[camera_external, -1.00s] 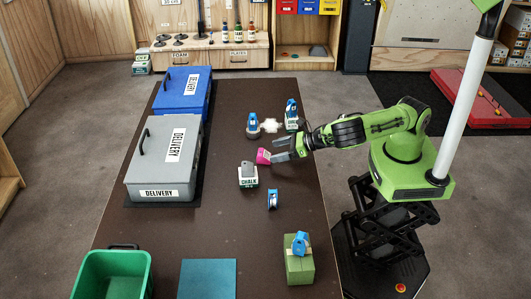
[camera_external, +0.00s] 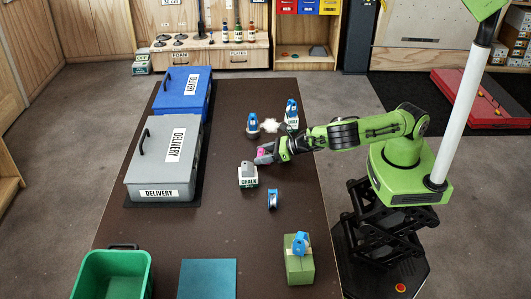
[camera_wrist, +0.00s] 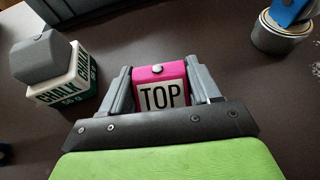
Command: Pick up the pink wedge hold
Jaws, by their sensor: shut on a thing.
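The pink wedge hold (camera_wrist: 159,73) carries a label reading TOP and a round bolt head. It sits between the two grey fingers of my gripper (camera_wrist: 160,88) in the wrist view, and the fingers are shut on it. In the external view the pink wedge hold (camera_external: 261,152) shows only as a small pink patch, mostly hidden by my gripper (camera_external: 265,155). The gripper is low over the brown table. I cannot tell whether the hold touches the table.
A chalk box with a grey piece on top (camera_external: 248,175) stands close by, left of the gripper in the wrist view (camera_wrist: 65,85). Blue devices stand behind (camera_external: 253,122) and in front (camera_external: 272,199). Grey (camera_external: 150,160) and blue (camera_external: 172,95) delivery boxes line the left.

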